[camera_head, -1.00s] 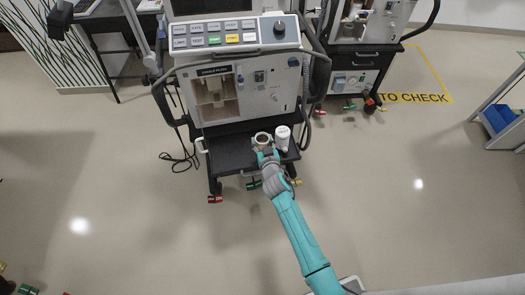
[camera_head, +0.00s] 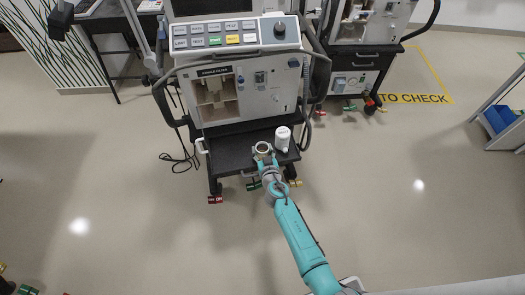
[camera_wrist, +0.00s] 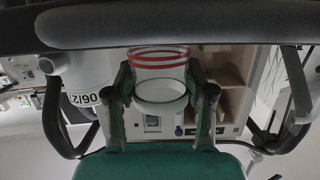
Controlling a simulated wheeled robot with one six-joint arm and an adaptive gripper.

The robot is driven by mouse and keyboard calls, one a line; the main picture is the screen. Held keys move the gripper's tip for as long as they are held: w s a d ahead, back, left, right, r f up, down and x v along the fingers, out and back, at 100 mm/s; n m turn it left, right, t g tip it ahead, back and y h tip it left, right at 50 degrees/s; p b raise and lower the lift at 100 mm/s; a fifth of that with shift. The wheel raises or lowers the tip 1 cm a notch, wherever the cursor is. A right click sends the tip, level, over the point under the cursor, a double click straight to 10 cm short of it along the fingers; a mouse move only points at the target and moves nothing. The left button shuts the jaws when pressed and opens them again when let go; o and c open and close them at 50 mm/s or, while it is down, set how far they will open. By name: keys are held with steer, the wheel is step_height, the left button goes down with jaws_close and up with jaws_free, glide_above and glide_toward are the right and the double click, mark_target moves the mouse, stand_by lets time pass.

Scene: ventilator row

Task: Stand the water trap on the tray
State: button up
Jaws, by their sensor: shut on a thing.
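The water trap is a round, pale, open-topped cup (camera_head: 262,147); in the wrist view it shows as a clear cup with red rings (camera_wrist: 160,62). My gripper (camera_head: 265,155) is shut on it, with one dark finger on each side in the wrist view (camera_wrist: 163,95). The black tray (camera_head: 230,154) is the low shelf at the front of the ventilator. The trap is over the tray's front part in the head view. I cannot tell whether its base touches the tray.
The ventilator (camera_head: 240,85) rises behind, with an open compartment. A hose hangs on its right. The tray's left part is clear.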

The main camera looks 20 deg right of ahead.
steer(key=shift+f, duration=0.2)
stand_by(0.3)
steer(key=o, duration=1.2)
steer(key=shift+c, duration=0.2)
steer(key=shift+r, duration=0.1)
steer(key=v, duration=1.2)
steer(key=shift+s+r, duration=0.1)
